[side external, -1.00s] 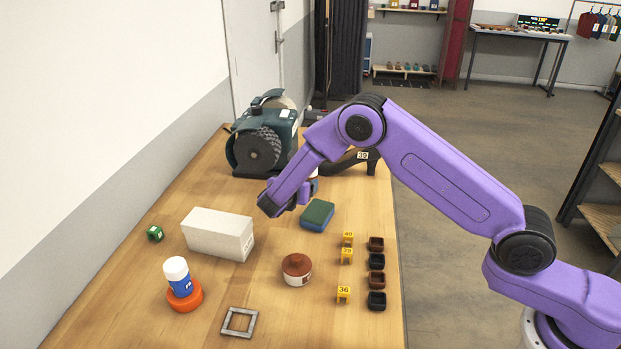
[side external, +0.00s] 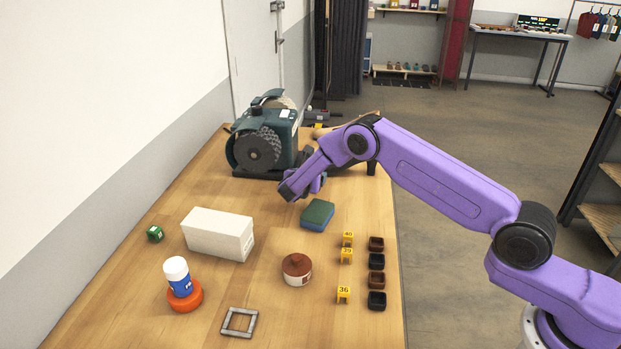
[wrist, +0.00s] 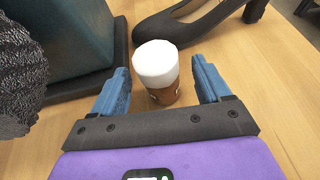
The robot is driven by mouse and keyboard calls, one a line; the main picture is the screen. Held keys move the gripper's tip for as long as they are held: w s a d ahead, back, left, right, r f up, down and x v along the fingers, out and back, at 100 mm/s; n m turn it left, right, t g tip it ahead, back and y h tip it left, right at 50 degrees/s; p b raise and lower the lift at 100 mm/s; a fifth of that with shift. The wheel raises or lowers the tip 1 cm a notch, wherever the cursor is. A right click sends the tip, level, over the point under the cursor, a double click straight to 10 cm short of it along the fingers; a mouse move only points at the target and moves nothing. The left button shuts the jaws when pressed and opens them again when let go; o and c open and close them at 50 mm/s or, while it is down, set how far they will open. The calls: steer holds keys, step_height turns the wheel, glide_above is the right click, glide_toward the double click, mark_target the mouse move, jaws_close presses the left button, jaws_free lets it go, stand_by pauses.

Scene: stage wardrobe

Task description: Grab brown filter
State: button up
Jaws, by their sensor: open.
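A small brown container with a white cap (wrist: 157,72) stands upright between my gripper's fingers in the wrist view; it is the brown thing that best fits the task's name, though I cannot confirm it is a filter. My gripper (wrist: 160,80) is open, with one blue finger on each side of the container and visible gaps. In the side view my gripper (side external: 303,186) is low over the back of the table, and the container is hidden or too small to make out there. A brown round jar (side external: 297,268) with a label stands nearer the front.
A dark green machine with a wire wheel (side external: 262,145) stands left of my gripper. A black high-heeled shoe (wrist: 205,25) lies just behind the container. A green-blue sponge (side external: 317,214), a white box (side external: 218,233) and a blue-white bottle (side external: 179,279) are nearer the front.

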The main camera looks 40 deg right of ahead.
steer(key=shift+x, duration=2.05)
steer(key=shift+f, duration=0.15)
steer(key=c, duration=1.1)
steer(key=shift+o, duration=0.2)
